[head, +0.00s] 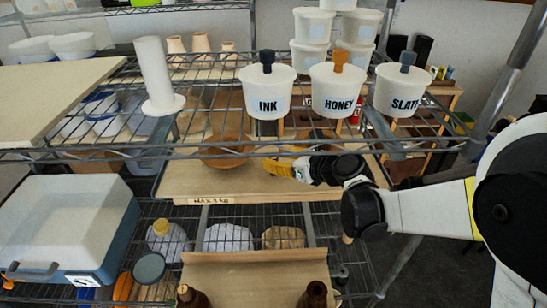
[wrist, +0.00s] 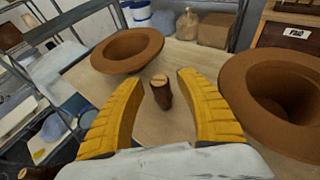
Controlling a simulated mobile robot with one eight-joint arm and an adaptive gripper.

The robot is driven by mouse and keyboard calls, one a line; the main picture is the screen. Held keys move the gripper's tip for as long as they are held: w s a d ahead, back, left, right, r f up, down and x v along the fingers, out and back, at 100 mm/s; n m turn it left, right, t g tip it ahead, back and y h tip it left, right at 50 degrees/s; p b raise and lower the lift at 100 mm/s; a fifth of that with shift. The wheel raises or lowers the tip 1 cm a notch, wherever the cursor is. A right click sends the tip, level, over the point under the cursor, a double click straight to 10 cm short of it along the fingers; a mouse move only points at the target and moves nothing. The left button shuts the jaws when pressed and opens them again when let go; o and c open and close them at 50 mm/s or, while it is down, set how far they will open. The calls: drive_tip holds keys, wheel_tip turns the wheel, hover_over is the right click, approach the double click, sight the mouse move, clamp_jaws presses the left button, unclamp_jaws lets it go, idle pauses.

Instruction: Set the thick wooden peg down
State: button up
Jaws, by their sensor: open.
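The thick wooden peg (wrist: 162,95) is dark brown with a pale top. In the wrist view it stands about upright on the light wooden board (wrist: 205,62), between my gripper's two yellow fingers. My gripper (wrist: 160,80) is open, with a gap showing on each side of the peg. In the head view my gripper (head: 281,167) reaches in from the right, low over the same board (head: 200,186), under the wire shelf. I cannot make out the peg between the fingers there.
A brown wide-rimmed bowl (wrist: 128,50) stands left of the peg and another (wrist: 280,85) right, close to the right finger. White pots, one marked INK (head: 267,100), stand on the wire shelf above. A blue-and-white cooler (head: 65,225) sits at left.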

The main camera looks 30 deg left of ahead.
drive_tip(key=v, duration=1)
drive_tip(key=shift+s+d, duration=0.15)
drive_tip(key=shift+d, duration=0.2)
